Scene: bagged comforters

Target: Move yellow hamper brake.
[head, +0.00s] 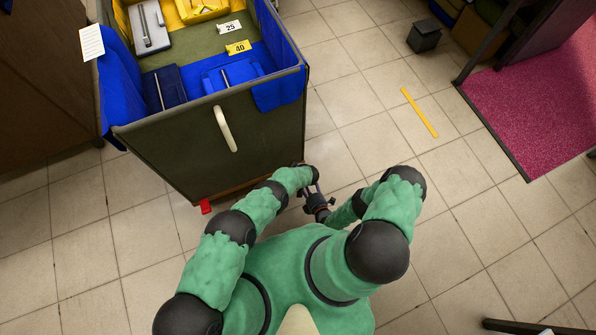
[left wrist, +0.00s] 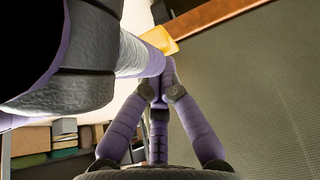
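The hamper (head: 180,160) is an olive-sided bin with a blue liner and a reddish-brown base, in front of me. A yellow piece (left wrist: 161,38), which looks like the yellow brake, sticks out by the brown base edge in the left wrist view. It does not show in the head view. My left gripper (left wrist: 167,88) has its fingers drawn together, with tips just short of the yellow piece. I cannot tell if they touch. In the head view its end is by the hamper's near right corner, largely hidden. My right gripper (head: 317,202) is near that corner, too small to read.
A red brake (head: 206,207) sits at the hamper's near side, left of my left arm. A white handle (head: 225,129) is on the hamper side. A yellow strip (head: 419,112) lies on the tiled floor at right. A magenta mat (head: 535,105) is further right. The floor between is clear.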

